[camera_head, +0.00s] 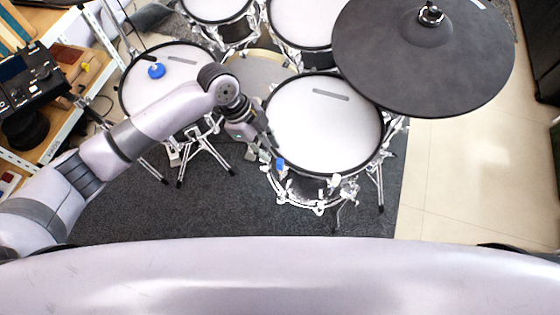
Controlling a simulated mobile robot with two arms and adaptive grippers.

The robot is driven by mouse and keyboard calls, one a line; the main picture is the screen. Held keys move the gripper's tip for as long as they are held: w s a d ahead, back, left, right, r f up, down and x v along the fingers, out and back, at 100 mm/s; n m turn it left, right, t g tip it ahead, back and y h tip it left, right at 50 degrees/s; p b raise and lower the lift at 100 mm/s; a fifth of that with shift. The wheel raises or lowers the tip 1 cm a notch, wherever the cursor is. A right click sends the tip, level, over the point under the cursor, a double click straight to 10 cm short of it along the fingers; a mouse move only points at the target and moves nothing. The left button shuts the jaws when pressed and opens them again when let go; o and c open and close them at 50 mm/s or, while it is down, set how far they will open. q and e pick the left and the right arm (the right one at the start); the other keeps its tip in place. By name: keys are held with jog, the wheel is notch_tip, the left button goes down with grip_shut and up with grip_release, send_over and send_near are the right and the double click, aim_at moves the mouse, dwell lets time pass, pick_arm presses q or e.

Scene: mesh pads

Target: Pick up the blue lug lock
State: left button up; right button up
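A small blue piece (280,163), which looks like the lug lock, shows at the near-left rim of the middle drum (325,130). My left gripper (273,151) reaches down to this rim from the upper left, its dark fingertips right at the blue piece. The fingers are small and partly merge with the dark drum edge, so I cannot tell whether they are open or shut on it. A round blue object (156,71) lies on the white head of the left drum (185,62), apart from the gripper. My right gripper is not in view.
A large dark cymbal pad (425,55) overhangs the middle drum at the upper right. More drums (215,8) stand at the back. A shelf (55,130) with a dark drum module (30,80) is at the left. The tiled floor (465,180) at the right is clear.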

aim_at(279, 161)
pick_arm(q)
jog(key=shift+d+x, duration=0.15)
jog(key=shift+x, duration=1.45)
jog(key=shift+d+x, duration=0.15)
jog(key=shift+x, duration=1.45)
jog(key=shift+r, duration=0.15)
jog(key=c, duration=0.5)
